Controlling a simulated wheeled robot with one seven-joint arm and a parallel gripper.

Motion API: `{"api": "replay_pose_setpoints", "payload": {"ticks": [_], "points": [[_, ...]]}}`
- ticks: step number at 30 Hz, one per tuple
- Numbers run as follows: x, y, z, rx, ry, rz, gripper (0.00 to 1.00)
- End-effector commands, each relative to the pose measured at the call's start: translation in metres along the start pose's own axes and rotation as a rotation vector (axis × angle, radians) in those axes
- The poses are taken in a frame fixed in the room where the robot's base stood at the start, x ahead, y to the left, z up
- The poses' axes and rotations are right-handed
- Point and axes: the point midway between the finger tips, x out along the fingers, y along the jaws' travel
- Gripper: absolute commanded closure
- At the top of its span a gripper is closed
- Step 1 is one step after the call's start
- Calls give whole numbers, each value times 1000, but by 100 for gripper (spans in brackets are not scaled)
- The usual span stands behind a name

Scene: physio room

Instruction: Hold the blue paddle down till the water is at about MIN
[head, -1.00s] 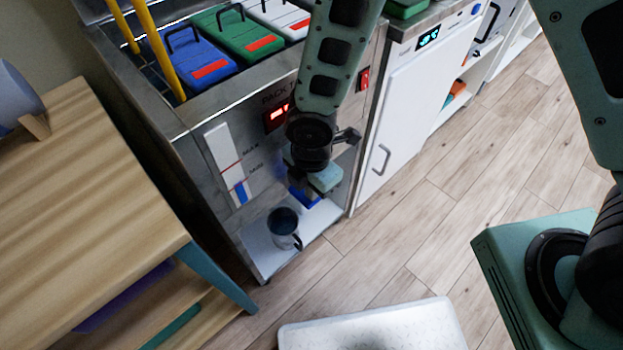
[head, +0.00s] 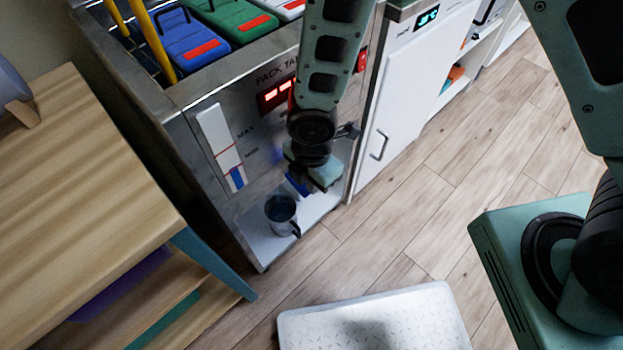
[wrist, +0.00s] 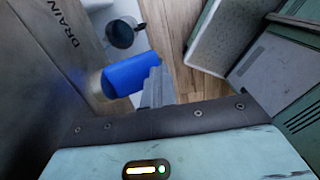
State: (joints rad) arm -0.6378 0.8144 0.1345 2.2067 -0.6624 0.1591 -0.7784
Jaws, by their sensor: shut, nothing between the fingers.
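The blue paddle (wrist: 130,73) sticks out from the steel tank front beside the word DRAIN in the wrist view. It shows partly in the head view (head: 297,185), mostly behind my gripper. My gripper (wrist: 156,88) is shut and empty, its fingertips at the paddle's outer end; I cannot tell whether they press on it. The white level gauge (head: 214,132) has red lines near the MAX and MIN labels. A dark grey mug (head: 281,212) stands below the paddle.
The mug is on a pale low shelf (head: 262,246). A wooden table (head: 90,190) stands at left and a white cabinet (head: 402,100) at right. A pale speckled step (head: 420,310) lies on the floor in front. Coloured packs (head: 190,38) sit in the tank top.

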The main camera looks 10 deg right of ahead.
Motion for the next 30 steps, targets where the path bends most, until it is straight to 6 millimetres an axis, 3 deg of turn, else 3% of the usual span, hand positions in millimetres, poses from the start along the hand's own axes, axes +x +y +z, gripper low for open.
{"api": "replay_pose_setpoints", "payload": {"ticks": [12,24,30], "points": [[-16,1,0,1,0,2,100],[-18,1,0,0,0,1,100],[-36,3,-2,1,0,1,100]]}}
